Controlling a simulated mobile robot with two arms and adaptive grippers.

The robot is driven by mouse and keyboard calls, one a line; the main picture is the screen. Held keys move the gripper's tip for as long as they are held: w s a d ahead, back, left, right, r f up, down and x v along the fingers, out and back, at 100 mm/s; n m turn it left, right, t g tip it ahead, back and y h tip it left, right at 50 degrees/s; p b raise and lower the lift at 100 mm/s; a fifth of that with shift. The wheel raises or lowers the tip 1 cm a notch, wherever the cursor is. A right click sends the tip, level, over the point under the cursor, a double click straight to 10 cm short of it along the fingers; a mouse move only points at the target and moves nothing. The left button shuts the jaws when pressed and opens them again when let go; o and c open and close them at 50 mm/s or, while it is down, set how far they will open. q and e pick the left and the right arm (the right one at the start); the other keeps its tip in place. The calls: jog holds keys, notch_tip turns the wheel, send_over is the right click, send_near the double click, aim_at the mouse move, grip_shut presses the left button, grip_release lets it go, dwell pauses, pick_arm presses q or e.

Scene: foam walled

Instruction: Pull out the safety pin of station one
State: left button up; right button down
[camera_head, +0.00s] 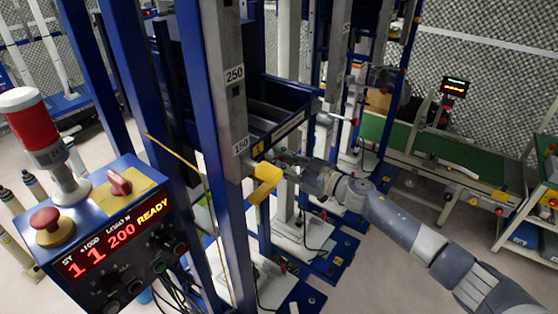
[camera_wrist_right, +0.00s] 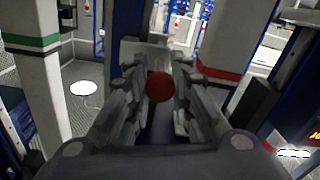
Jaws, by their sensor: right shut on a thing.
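A round red knob (camera_wrist_right: 159,87), which appears to be the head of the safety pin, sits between the two fingers of my right gripper (camera_wrist_right: 158,90) in the right wrist view. The gripper is shut on it. The pin's shaft is hidden, so I cannot tell how deep it sits. In the head view my right gripper (camera_head: 284,161) is close to the grey post (camera_head: 226,80) marked 250 and 150, just right of a yellow block (camera_head: 266,180). The red knob is not clear there. My left gripper is not in view.
A blue control box (camera_head: 140,215) with a red display reading READY stands at the front left, with a red lamp (camera_head: 32,123) beside it. A dark tray (camera_head: 280,110) is behind the post. A green conveyor (camera_head: 420,150) lies at the right. Blue uprights crowd the left.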

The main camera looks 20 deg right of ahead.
jog(key=p+v, duration=0.2)
jog(key=v, duration=0.6)
jog(key=shift+s+d+f, duration=0.2)
jog(key=shift+s, duration=0.05)
jog(key=c, duration=1.4)
grip_release()
jog(key=shift+s+d, duration=0.1)
jog(key=v, duration=1.2)
jog(key=shift+d, duration=0.15)
